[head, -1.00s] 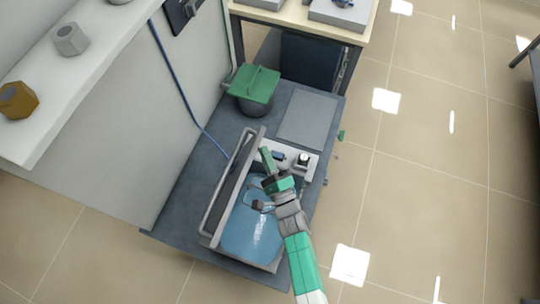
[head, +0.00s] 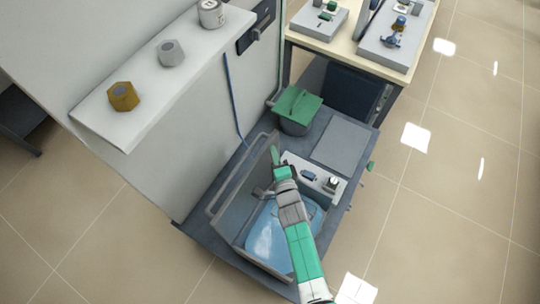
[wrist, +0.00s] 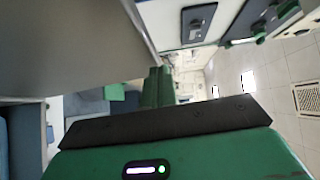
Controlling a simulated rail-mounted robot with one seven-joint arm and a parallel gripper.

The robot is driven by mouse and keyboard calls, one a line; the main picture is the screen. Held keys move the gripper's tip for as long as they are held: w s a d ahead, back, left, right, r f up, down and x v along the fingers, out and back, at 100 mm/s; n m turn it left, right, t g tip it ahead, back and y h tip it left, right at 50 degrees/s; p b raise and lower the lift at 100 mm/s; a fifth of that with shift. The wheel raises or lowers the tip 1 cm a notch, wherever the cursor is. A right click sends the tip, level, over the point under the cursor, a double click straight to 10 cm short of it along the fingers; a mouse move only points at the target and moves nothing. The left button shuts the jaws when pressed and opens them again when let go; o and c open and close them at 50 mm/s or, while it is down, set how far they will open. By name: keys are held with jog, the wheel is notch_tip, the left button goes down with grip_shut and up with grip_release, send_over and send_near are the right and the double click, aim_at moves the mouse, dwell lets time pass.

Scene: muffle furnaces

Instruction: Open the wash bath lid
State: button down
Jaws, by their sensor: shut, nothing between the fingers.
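The wash bath (head: 268,238) holds blue water and stands on the dark bench, uncovered. Its grey lid (head: 240,203) stands raised along the bath's left side, with a bar handle (head: 228,182) on its outer, left side. My gripper (head: 275,157) is shut and empty at the lid's far end, on the bath side. I cannot tell whether it touches the lid. In the wrist view the green fingers (wrist: 157,87) are together. A large grey surface beside them at upper left looks like the lid (wrist: 70,45).
A control panel (head: 312,176) lies at the bath's far end. A dark pot with a green cover (head: 297,107) stands behind, beside a flat grey plate (head: 342,143). A white shelf (head: 150,85) with several small items overhangs at left. Open floor lies right.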

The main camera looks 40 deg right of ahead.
jog(key=s+d+p+v, duration=0.1)
jog(key=p+v, duration=0.4)
jog(key=v, duration=0.7)
jog(key=shift+s+d+p, duration=0.4)
jog(key=shift+s+d, duration=0.1)
jog(key=shift+s, duration=0.05)
jog(key=shift+r, duration=0.1)
